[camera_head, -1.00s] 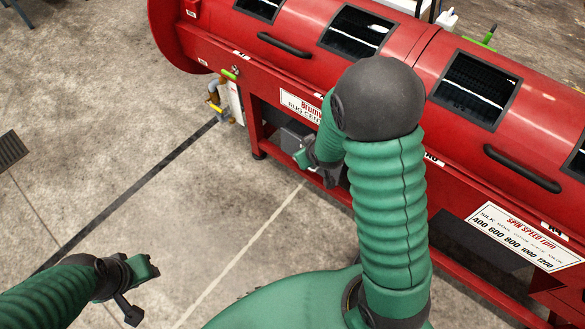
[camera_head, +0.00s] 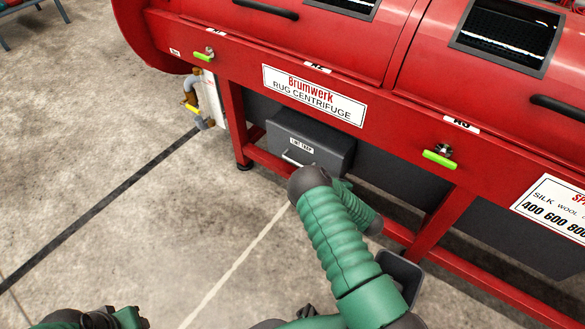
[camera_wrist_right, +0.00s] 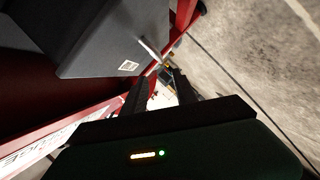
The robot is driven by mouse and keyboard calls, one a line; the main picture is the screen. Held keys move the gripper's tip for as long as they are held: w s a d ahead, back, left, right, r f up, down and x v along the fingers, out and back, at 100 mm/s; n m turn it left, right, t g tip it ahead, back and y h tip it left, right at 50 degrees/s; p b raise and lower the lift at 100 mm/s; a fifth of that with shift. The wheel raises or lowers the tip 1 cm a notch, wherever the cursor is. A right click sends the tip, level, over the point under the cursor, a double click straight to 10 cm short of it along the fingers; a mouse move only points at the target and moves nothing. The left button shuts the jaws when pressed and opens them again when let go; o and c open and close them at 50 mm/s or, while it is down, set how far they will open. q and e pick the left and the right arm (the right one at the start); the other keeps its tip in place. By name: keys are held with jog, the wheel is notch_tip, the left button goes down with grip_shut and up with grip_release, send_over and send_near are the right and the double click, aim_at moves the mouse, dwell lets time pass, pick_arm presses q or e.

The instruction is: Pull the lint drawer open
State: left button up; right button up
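The lint drawer is a dark grey box (camera_head: 318,142) labelled "LINT TRAP", set low under the red rug centrifuge. It looks closed. Its pale bar handle (camera_head: 293,158) is on the front, and my right arm covers the area just below it. In the right wrist view the drawer (camera_wrist_right: 105,38) fills the upper left, with the handle (camera_wrist_right: 150,49) sticking out. My right gripper (camera_wrist_right: 158,72) is open, its two dark fingers apart and pointing at the handle, which is just beyond the tips. My left gripper (camera_head: 128,318) is partly cut off at the bottom left.
The red centrifuge frame (camera_head: 238,125) has a leg left of the drawer and a lower rail beneath it. A dark open bin (camera_head: 402,272) stands at the lower right. The concrete floor at left is clear.

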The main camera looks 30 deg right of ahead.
aim_at(292, 161)
jog(key=b+x, duration=0.2)
jog(key=x, duration=0.2)
jog(key=b+x, duration=0.2)
jog(key=x, duration=0.3)
jog(key=b+x, duration=0.3)
jog(key=x, duration=0.1)
jog(key=shift+w+a+f, duration=0.1)
jog(key=shift+w+f, duration=0.15)
jog(key=shift+f, duration=0.15)
jog(key=shift+w+r, duration=0.15)
jog(key=shift+w, duration=0.2)
grip_shut()
jog(key=shift+s, duration=0.1)
